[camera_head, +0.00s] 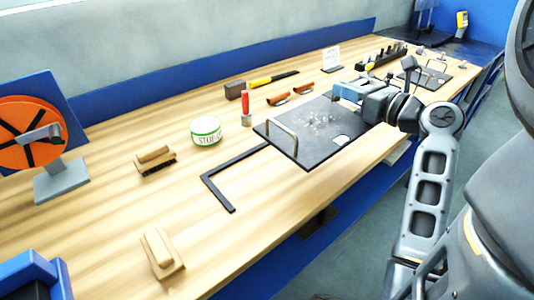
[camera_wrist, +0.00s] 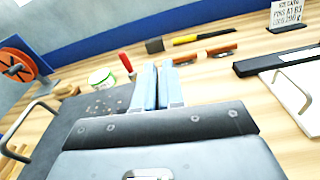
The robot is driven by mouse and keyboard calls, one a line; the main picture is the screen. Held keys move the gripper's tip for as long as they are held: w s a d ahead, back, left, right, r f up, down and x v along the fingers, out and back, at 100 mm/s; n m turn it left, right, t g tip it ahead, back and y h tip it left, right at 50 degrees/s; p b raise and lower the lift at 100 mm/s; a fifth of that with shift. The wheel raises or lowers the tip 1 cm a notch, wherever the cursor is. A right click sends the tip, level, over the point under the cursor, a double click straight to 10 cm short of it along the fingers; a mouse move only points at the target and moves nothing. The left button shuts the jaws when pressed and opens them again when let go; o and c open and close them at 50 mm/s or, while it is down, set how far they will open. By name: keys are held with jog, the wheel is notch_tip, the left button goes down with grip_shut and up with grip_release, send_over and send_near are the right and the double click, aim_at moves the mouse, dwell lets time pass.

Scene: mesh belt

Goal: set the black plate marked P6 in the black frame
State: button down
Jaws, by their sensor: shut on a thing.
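The black plate (camera_head: 318,150) has a wire handle at its left end, pale crumbs on top and a white label near its front edge; the marking is not readable. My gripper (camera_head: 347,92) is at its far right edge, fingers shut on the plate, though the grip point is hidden. In the wrist view the light-blue fingers (camera_wrist: 150,92) stand close together, with the plate (camera_wrist: 62,135) to their left. The black frame (camera_head: 218,192) shows as an L-shaped strip left of the plate. The rest of it is hidden by the plate. I cannot tell how high the plate is.
A green-and-white tin (camera_head: 206,131), a red-handled tool (camera_head: 246,108) and a brush (camera_head: 155,160) stand left and behind. Another brush (camera_head: 162,250) lies near the front edge. An orange disc (camera_head: 28,132) is far left. A black rack (camera_head: 382,58) stands at the back right.

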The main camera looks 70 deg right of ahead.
aim_at(303, 123)
jog(key=w+a+f, duration=0.4)
jog(key=w, duration=0.1)
jog(key=w+a+f, duration=0.2)
jog(key=w, duration=0.1)
jog(key=shift+a+f+b, duration=0.15)
jog(key=shift+a+b, duration=0.15)
jog(key=shift+a, duration=0.1)
jog(key=shift+f+b, duration=0.4)
jog(key=shift+f, duration=1.65)
jog(key=c, duration=1.2)
grip_release()
jog(key=shift+c, duration=0.2)
jog(key=b+v, duration=0.1)
jog(key=v, duration=1.1)
